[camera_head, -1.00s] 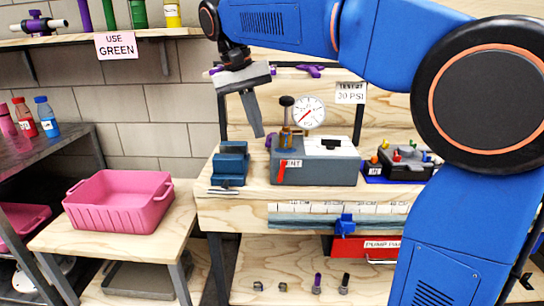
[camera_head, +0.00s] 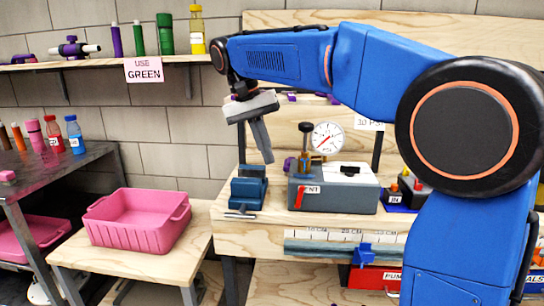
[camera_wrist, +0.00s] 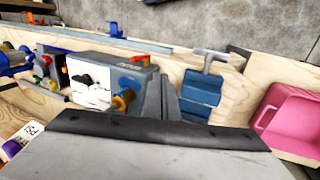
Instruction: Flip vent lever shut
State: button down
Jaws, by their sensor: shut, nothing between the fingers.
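The vent lever (camera_head: 299,198) is a small red handle on the front left face of the grey test box (camera_head: 345,198), beside a partly visible "VENT" label. It points down, tilted slightly left. A bit of red on the box's far edge in the wrist view (camera_wrist: 140,59) seems to be the same lever. My gripper (camera_head: 268,160) is shut and empty, pointing down above and to the left of the box. In the wrist view its fingers stand between the box and the blue vise, apart from the lever.
A blue vise (camera_head: 248,188) stands just left of the box. A pink bin (camera_head: 140,240) sits on the lower left table.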

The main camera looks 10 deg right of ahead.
send_near(300, 197)
jog(key=w+a+f, duration=0.2)
jog(key=a+f, duration=0.1)
jog(key=f, duration=0.1)
jog(key=shift+s+d+f, duration=0.2)
jog(key=shift+s+d, duration=0.05)
jog(key=shift+d, duration=0.35)
jog(key=shift+s+d+f, duration=0.2)
jog(key=shift+s+d, duration=0.05)
jog(key=shift+d, duration=0.3)
jog(key=shift+s+d+f, duration=0.2)
jog(key=shift+s+d, duration=0.05)
jog(key=shift+d, duration=0.35)
